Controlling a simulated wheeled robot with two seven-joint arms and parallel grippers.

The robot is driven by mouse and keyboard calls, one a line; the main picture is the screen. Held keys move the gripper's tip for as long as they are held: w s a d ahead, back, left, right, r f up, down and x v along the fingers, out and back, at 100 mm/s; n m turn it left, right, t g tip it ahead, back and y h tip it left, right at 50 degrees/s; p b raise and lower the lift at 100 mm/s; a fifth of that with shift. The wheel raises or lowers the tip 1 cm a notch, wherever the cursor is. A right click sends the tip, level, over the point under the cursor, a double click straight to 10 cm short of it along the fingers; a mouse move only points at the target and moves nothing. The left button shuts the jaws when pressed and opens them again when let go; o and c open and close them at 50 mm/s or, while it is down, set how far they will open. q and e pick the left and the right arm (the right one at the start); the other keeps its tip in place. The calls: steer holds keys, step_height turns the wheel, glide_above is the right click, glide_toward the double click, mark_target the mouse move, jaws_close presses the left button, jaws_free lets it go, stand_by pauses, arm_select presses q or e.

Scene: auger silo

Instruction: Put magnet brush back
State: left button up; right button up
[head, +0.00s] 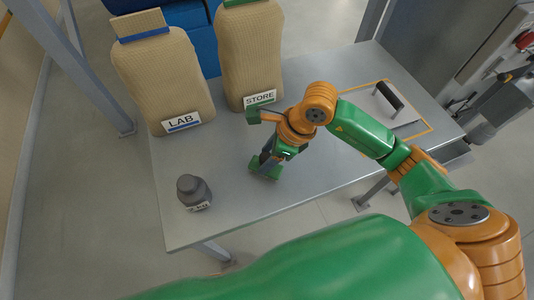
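What looks like the magnet brush, a black bar handle (390,95) on a pale flat plate, lies at the right end of the grey table (225,215). An orange outline (428,122) on the table top surrounds it. My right gripper (265,168) points down over the middle of the table, left of the brush and well apart from it. Its green fingertips look spread, with nothing seen between them. My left gripper is out of view.
A tan sack labelled LAB (165,80) and one labelled STORE (250,55) stand along the table's back edge. A small dark grey weight (194,190) stands at the front left. Grey machinery (425,40) is beyond the right end. The front middle of the table is clear.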

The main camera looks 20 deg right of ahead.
steer(key=v, duration=1.2)
steer(key=shift+r, duration=0.1)
